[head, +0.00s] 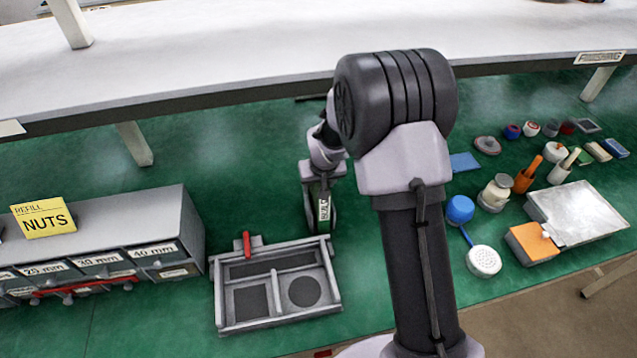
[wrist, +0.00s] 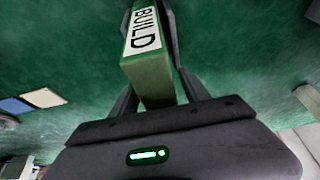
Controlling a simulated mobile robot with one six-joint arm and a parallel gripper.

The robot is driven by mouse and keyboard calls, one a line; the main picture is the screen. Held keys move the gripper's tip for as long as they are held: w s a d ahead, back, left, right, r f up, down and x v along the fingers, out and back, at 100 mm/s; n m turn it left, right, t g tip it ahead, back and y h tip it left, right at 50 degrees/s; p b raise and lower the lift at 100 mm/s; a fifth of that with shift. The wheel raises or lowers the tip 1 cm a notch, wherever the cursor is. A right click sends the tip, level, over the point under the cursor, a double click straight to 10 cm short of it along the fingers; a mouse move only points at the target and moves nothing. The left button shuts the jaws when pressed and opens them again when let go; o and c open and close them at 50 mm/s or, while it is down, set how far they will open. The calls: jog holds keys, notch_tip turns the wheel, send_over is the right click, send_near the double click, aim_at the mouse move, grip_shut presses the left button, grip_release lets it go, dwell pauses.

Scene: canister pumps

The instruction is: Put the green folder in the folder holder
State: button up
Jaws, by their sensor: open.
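The green folder is a narrow upright block with a white label on its spine. It stands on the green bench and shows in the head view (head: 324,226). In the wrist view the folder (wrist: 150,78) is close up and its label reads BUILD. My gripper (head: 321,196) is around the folder's upper part, seen also in the wrist view (wrist: 149,18), with one finger on each side. The jaws are open; whether a finger touches the folder cannot be told. My arm hides part of the bench behind. I cannot clearly make out a folder holder.
A grey compartment tray (head: 327,301) with a red-handled piece lies in front of the folder. A drawer cabinet (head: 110,222) with a NUTS sign stands left. Cups, a blue canister (head: 460,209) and a metal plate (head: 580,212) are on the right. A white shelf (head: 230,45) overhangs the bench.

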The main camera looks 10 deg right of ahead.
jog(key=p+v, duration=0.3)
jog(key=v, duration=0.9)
jog(key=shift+s+r, duration=0.1)
jog(key=shift+r, duration=0.25)
jog(key=s+a+r+m+t+y, duration=0.1)
jog(key=s+a+r+m, duration=0.15)
jog(key=s+r, duration=1.4)
jog(key=s+a+m+y, duration=0.1)
jog(key=s+m, duration=0.1)
jog(key=s, duration=1)
jog(key=shift+a, duration=0.2)
